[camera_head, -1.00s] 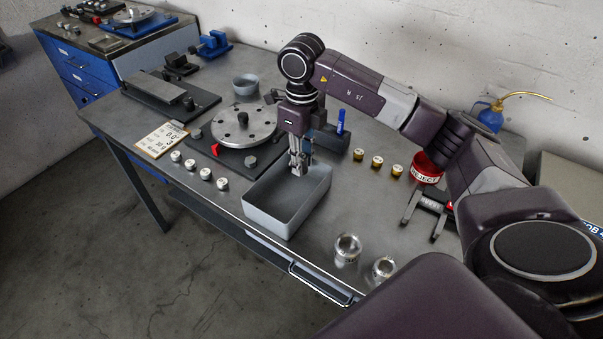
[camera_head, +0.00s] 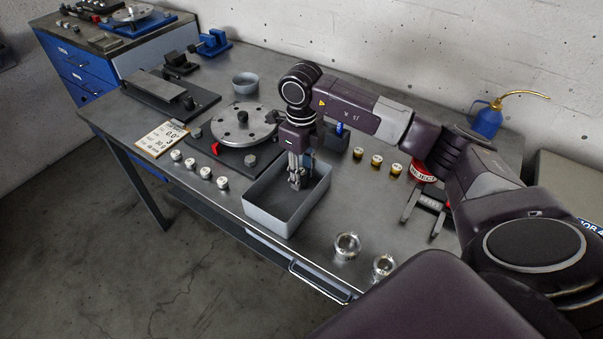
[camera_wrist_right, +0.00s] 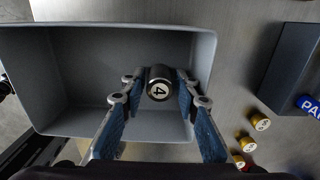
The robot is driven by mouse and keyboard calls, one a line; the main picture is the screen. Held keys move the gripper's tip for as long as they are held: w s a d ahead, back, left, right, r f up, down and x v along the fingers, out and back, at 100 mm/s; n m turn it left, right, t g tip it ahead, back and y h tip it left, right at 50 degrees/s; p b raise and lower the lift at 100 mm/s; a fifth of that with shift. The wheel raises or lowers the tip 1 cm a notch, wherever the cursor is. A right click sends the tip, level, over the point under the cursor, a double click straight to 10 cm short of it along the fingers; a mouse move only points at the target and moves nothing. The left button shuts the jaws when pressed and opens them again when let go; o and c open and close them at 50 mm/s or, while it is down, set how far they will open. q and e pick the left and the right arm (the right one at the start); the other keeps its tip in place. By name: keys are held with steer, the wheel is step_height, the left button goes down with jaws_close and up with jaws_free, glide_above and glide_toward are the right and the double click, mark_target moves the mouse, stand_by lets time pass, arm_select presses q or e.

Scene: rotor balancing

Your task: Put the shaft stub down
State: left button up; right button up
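The shaft stub (camera_wrist_right: 159,85) is a short dark cylinder with a white "4" on its end, seen between my right fingertips in the right wrist view. My right gripper (camera_head: 297,183) reaches down inside the grey tray (camera_head: 265,219), with its blue-padded fingers (camera_wrist_right: 160,78) against both sides of the stub. The stub is upright, low in the tray; whether it touches the tray floor I cannot tell. In the head view the fingers mostly hide it. My left gripper is not in view.
The tray's walls surround the fingers. A rotor disc (camera_head: 241,125) on its base stands to the left, with several small capped pieces (camera_head: 206,173) before it. Two shiny cups (camera_head: 347,246) stand near the front edge.

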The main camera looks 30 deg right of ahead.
steer(key=shift+r, duration=0.25)
steer(key=shift+w+r, duration=0.1)
steer(key=shift+r, duration=0.25)
step_height(320, 180, up, 11)
steer(key=b, duration=0.1)
steer(key=shift+b, duration=0.3)
